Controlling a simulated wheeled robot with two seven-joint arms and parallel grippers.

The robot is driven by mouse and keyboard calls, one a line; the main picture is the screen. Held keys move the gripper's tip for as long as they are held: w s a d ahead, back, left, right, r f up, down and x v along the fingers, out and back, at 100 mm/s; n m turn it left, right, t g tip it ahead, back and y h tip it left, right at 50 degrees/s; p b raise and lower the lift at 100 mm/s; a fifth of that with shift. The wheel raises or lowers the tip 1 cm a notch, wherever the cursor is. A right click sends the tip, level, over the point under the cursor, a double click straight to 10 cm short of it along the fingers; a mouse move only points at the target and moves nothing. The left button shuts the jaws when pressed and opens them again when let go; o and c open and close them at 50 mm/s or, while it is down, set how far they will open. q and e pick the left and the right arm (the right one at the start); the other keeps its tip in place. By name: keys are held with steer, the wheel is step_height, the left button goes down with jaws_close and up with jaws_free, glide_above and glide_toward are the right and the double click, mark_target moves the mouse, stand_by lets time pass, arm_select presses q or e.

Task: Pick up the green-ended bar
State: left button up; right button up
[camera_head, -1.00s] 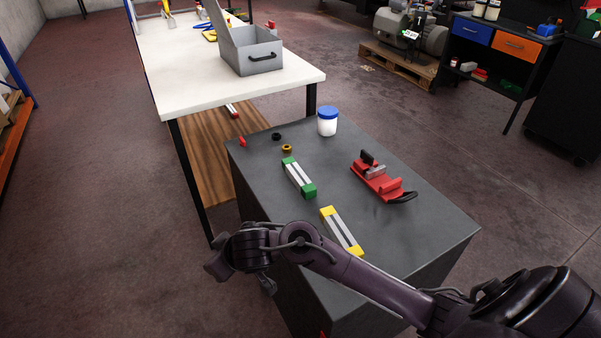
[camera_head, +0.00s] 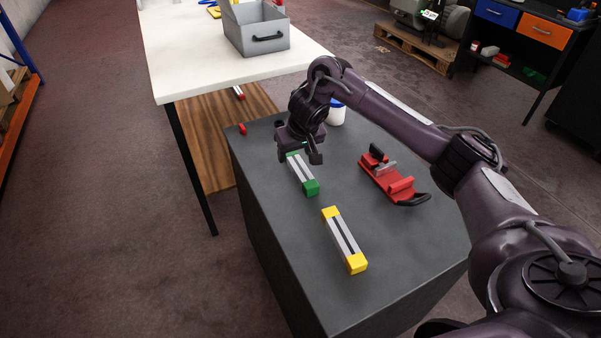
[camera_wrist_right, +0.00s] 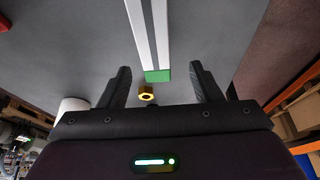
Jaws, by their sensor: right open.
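The green-ended bar (camera_head: 302,172) lies on the dark grey table top, silver with a dark stripe and green end blocks. My right gripper (camera_head: 299,158) is open and empty over its far end, partly hiding that end in the head view. In the right wrist view, the bar (camera_wrist_right: 148,30) runs up from between the two spread fingers (camera_wrist_right: 160,70), with a green end block nearest the palm. Bare space shows on both sides of the bar, and neither finger appears to touch it. My left gripper is not in view.
A yellow-ended bar (camera_head: 343,242) lies nearer on the grey table (camera_head: 285,235). A red fixture (camera_head: 390,182) stands to the right. A jar (camera_head: 337,114) is partly behind my arm. A small yellow ring (camera_wrist_right: 146,92) lies beyond the bar's far end. A white table (camera_head: 200,60) stands behind.

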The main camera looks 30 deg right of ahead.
mark_target(294, 158)
steer(key=x, duration=0.4)
steer(key=shift+d+r, duration=0.1)
steer(key=shift+d, duration=0.2)
steer(key=shift+w+f, duration=0.25)
steer(key=shift+f, duration=0.1)
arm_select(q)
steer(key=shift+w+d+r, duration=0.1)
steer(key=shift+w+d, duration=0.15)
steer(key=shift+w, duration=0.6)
arm_select(e)
steer(key=c, duration=1)
steer(key=shift+r, duration=0.1)
steer(key=shift+c, duration=0.7)
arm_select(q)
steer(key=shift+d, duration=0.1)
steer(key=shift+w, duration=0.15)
